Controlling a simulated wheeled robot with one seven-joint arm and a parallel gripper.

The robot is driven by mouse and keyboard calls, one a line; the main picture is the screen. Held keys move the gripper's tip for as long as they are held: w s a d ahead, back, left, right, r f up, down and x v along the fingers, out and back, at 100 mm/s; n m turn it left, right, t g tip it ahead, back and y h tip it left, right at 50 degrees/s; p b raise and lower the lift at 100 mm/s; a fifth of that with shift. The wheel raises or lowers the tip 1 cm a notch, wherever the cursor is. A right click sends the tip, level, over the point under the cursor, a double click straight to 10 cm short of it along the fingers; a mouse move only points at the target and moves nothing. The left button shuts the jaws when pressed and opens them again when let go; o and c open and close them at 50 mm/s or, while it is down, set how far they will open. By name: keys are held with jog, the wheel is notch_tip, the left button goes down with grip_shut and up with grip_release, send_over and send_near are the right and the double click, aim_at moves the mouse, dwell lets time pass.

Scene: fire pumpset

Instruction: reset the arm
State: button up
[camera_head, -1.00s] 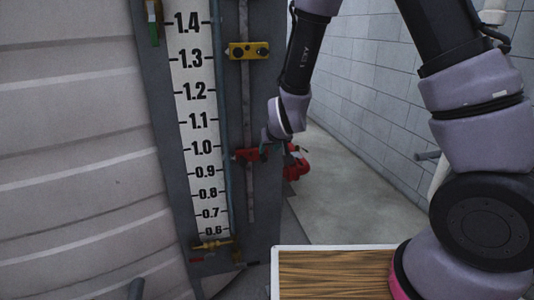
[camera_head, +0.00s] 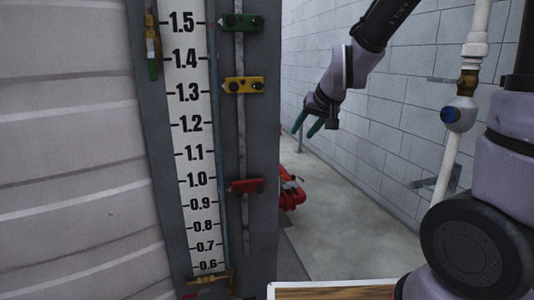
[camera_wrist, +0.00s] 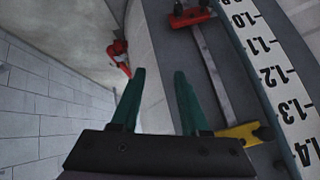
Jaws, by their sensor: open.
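My gripper (camera_head: 313,124) is in the upper middle right of the head view, in front of the block wall and to the right of the gauge panel. Its two green fingers point down and left. In the wrist view my gripper (camera_wrist: 158,98) shows two green fingers spread apart with nothing between them. It is open, empty and apart from the panel and its markers. My arm comes in from the upper right.
The level gauge (camera_head: 194,150) carries a green marker (camera_head: 240,23), a yellow marker (camera_head: 243,85) and a red marker (camera_head: 246,186). A white pipe with a valve (camera_head: 459,114) stands at the right. A red fitting (camera_head: 291,190) sits low behind the panel. Floor beyond is clear.

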jog(key=s+d+r+m, duration=0.2)
jog(key=s+d+r, duration=0.3)
jog(key=s+d, duration=0.2)
jog(key=s+d+r+m+h, duration=0.1)
jog(key=s+d+r+m, duration=0.1)
jog(key=s+d+r, duration=0.4)
jog(key=s+d, duration=0.1)
jog(key=s, duration=0.3)
jog(key=shift+s+d+r+h, duration=0.2)
jog(key=shift+s+h, duration=0.1)
